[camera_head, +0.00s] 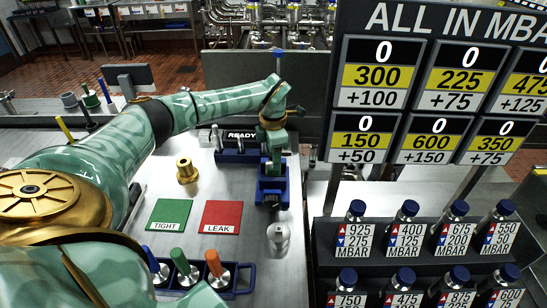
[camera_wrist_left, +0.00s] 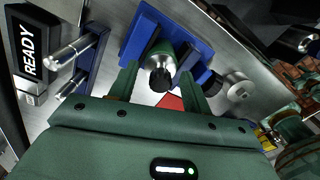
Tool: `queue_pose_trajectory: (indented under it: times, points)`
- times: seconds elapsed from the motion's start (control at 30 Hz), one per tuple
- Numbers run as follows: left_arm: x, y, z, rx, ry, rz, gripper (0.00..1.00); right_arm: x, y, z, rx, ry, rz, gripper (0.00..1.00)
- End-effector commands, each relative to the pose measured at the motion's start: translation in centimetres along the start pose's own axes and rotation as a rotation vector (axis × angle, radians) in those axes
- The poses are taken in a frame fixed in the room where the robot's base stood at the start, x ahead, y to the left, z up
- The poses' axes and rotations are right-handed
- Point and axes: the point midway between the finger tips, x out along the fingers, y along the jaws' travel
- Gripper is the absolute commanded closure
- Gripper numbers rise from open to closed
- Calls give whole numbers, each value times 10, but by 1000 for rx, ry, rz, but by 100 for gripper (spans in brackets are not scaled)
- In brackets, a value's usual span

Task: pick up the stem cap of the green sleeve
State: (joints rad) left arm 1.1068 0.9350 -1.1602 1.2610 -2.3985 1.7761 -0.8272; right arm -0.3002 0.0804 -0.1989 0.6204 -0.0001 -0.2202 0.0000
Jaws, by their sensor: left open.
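My left gripper (camera_head: 274,158) points down over a blue fixture (camera_head: 272,192) on the bench. In the left wrist view its fingers (camera_wrist_left: 160,74) are apart, with a green sleeve (camera_wrist_left: 160,50) ending in a dark round tip (camera_wrist_left: 161,78) showing between or beyond them. I cannot tell whether the fingers touch it. A silver knurled cap (camera_head: 278,238) stands on the bench just in front of the fixture; a silver round part shows in the left wrist view (camera_wrist_left: 238,86). A green handle (camera_head: 180,262) stands in a blue rack. Which part is the green sleeve's stem cap is unclear.
The rack (camera_head: 245,280) also holds a blue and an orange handle. A green TIGHT mat (camera_head: 171,214), a red LEAK mat (camera_head: 221,217) and a brass part (camera_head: 186,171) lie left of the fixture. A READY display (camera_head: 241,136) is behind; a bottle rack (camera_head: 400,250) stands right.

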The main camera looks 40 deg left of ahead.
Motion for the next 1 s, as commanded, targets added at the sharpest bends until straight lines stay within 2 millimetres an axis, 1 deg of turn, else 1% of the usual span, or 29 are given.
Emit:
queue_pose_trajectory:
  times: [0.2,0.27,0.3,0.37,0.4,0.67,0.77,0.87,0.97,1.0]
  points:
    - [0,0,0,0,-1,1,51,0,-4,-2,2,2,-5,32]
    - [0,0,0,0,-1,1,68,0,-4,-2,2,2,-5,32]
    - [0,0,0,0,-1,1,79,0,-4,-2,2,2,-5,32]
    - [0,0,0,0,0,1,96,0,-4,-2,2,2,-5,32]
    - [0,0,0,0,0,1,100,0,-4,-2,1,2,-5,32]
    - [0,0,0,0,-1,1,100,0,-2,-1,-1,1,-2,32]
    - [-4,1,0,0,-2,2,100,-1,0,-1,-1,1,-1,32]
    - [-13,1,0,0,-2,3,100,-3,1,-1,-2,1,1,32]
    - [-30,1,1,0,-4,5,100,-6,2,-1,-2,2,2,32]
    - [-38,-2,2,3,-5,4,100,-8,2,-2,-2,3,2,32]
